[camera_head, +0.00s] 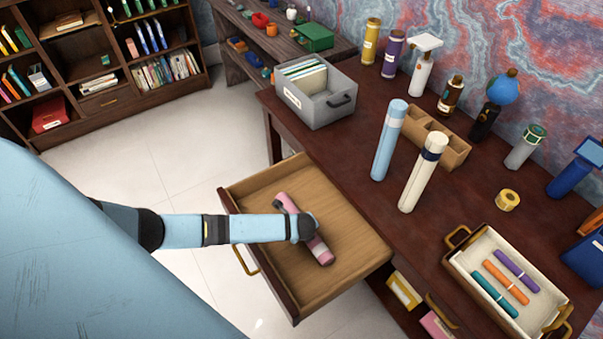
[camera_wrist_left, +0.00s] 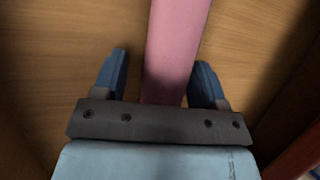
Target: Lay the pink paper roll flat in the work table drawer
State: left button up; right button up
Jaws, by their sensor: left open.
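The pink paper roll (camera_head: 319,250) lies flat on the wooden floor of the open work table drawer (camera_head: 350,253), set diagonally. Its middle is partly hidden by my left gripper (camera_head: 294,219), which is over the drawer. In the left wrist view the roll (camera_wrist_left: 177,45) runs between the two blue fingers of the left gripper (camera_wrist_left: 164,80), with a gap on each side. The left gripper is open around the roll and not touching it with its fingers. My right gripper is not in view.
The dark table (camera_head: 355,165) carries upright blue (camera_head: 389,140) and white (camera_head: 423,172) rolls, a grey file bin (camera_head: 318,105) and a cream tray (camera_head: 470,262) holding several markers. Bottles stand along the back. The drawer's walls surround the gripper; its floor is otherwise clear.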

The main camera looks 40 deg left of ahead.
pick_arm(q)
jog(key=shift+s+a+f, duration=0.1)
jog(key=shift+s+f, duration=0.2)
jog(key=shift+s, duration=0.2)
jog(key=w+v, duration=0.1)
jog(key=v, duration=1.3)
jog(key=shift+r+p, duration=0.25)
jog(key=shift+p, duration=0.15)
jog(key=shift+w, duration=0.1)
jog(key=s+d+n+t+h, duration=0.2)
jog(key=s+d+n+h, duration=0.45)
jog(key=d, duration=0.45)
jog(key=s+a+r+n+t+p, duration=0.1)
jog(key=s+a+r+n+t, duration=0.3)
jog(key=n, duration=0.8)
jog(key=s+r, duration=0.1)
jog(key=s, duration=0.1)
jog(key=shift+s+r+t, duration=0.3)
jog(key=shift+s+r, duration=0.05)
jog(key=shift+s, duration=0.05)
